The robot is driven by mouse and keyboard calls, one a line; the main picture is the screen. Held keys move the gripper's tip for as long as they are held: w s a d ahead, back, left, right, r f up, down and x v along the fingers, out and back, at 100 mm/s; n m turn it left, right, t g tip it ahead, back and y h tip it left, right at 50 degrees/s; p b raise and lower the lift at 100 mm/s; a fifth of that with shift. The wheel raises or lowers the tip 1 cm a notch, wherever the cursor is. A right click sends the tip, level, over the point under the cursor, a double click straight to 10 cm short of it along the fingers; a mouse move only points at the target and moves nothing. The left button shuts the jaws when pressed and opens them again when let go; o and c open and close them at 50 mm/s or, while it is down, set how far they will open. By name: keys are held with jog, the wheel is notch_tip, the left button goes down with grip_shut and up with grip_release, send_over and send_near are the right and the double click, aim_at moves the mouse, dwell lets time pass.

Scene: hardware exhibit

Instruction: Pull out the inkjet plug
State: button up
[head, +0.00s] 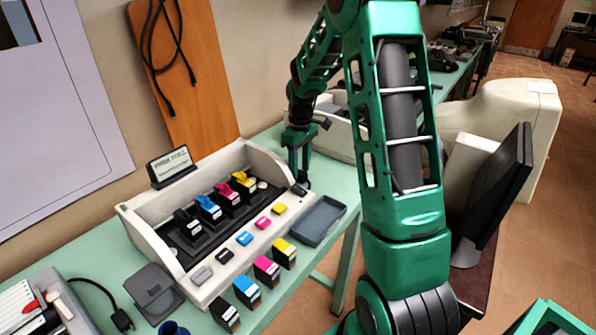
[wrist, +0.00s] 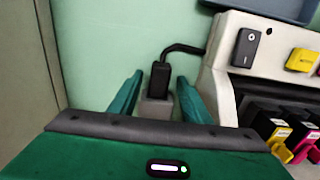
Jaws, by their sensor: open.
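The inkjet plug is a black block (wrist: 160,78) standing in a grey socket (wrist: 155,110) in the wrist view. A black cord (wrist: 182,48) bends from it to the white inkjet printer (wrist: 222,60). My gripper (wrist: 159,80) is open, with one green finger on each side of the plug and socket. Gaps show between the fingers and the plug. In the head view my gripper (head: 299,160) points down at the far right end of the printer (head: 262,160). There the plug is mostly hidden by the fingers and cannot be made out clearly.
The printer holds several ink cartridges (head: 208,209), with several more standing before it. A grey tray (head: 318,220) lies to its right. A dark monitor (head: 497,180) stands right of my arm. Another black plug (head: 122,320) lies on the table at lower left.

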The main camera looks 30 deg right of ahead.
jog(key=shift+f, duration=0.5)
grip_shut()
jog(key=shift+s+d, duration=0.3)
jog(key=shift+s, duration=0.55)
jog(key=shift+s+d, duration=0.3)
jog(key=shift+s, duration=0.55)
grip_release()
